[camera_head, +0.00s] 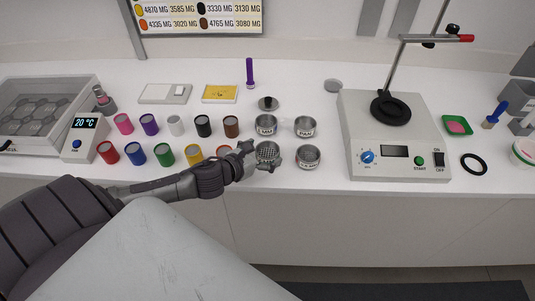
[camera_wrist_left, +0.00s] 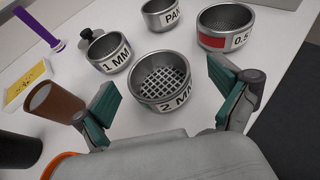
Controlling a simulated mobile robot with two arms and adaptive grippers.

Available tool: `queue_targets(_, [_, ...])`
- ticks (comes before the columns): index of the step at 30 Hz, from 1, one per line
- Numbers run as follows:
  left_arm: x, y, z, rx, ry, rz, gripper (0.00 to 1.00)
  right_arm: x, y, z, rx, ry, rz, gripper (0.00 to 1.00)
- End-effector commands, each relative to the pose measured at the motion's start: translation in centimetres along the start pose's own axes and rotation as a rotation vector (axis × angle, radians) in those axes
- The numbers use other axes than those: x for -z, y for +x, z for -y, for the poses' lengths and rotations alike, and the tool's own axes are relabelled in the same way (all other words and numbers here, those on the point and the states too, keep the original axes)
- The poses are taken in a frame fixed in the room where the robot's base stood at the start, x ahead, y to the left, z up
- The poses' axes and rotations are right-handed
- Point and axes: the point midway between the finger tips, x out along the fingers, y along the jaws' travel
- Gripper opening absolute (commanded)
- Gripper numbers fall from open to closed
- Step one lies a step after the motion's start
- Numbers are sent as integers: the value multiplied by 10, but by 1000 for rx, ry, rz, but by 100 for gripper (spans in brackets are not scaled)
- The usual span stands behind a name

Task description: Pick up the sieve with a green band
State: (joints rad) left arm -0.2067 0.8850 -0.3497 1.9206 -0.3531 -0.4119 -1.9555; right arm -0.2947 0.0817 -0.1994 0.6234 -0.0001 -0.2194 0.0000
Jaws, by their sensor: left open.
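The sieve with a green band is the metal mesh cup marked 2 MM (camera_wrist_left: 163,86); a bit of green shows beside its label in the left wrist view. In the head view this sieve (camera_head: 268,151) stands upright on the bench at the front of the sieve group. My left gripper (camera_head: 258,157) is open at its left and near side. In the left wrist view the green-padded fingers of the left gripper (camera_wrist_left: 166,92) lie either side of the sieve, with gaps to both. My right gripper is not in view.
Close by stand the 1 MM sieve (camera_head: 266,125), the PAN cup (camera_head: 305,127) and the red-banded 0.5 sieve (camera_head: 308,157). Several coloured jars, including a brown one (camera_head: 231,127), stand left. A shaker machine (camera_head: 397,140) is right. The bench's front edge is near.

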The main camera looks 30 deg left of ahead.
Motion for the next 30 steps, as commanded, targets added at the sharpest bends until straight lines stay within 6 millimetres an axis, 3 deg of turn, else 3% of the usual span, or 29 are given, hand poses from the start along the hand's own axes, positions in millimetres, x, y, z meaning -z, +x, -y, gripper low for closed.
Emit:
queue_targets(10, [-3,45,-3,0,-4,2,98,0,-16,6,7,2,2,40])
queue_targets(19, [0,49,-3,1,-1,0,96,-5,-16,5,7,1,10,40])
queue_targets(30, [-1,49,-4,0,-1,0,35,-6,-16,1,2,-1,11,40])
